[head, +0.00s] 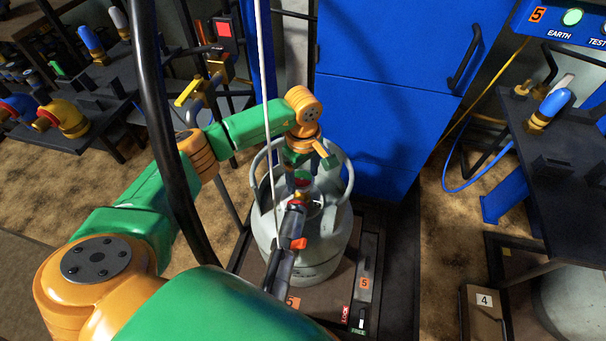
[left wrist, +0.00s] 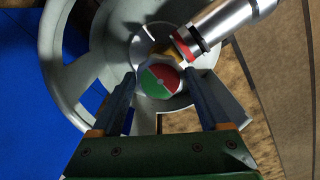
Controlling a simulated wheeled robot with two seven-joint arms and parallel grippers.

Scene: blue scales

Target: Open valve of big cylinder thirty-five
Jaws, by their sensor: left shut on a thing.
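A big grey gas cylinder (head: 318,240) stands upright on a scale marked 5, with a pale collar around its top. I cannot read a thirty-five on it. Its valve knob (left wrist: 161,79), red and green on top, sits inside the collar in the left wrist view. My left gripper (head: 303,174) reaches down into the collar from above. Its two fingers are shut on the valve knob, one at each side. A filling head (head: 289,243) with a dark body lies against the valve; its silver end (left wrist: 232,22) shows beside the knob. My right gripper is not in view.
A blue cabinet (head: 385,95) stands right behind the cylinder. A thin pale hose (head: 264,85) and a thick black hose (head: 160,110) hang in front. A dark bench (head: 570,160) with a blue-handled fitting is on the right. Racks with fittings stand at the left.

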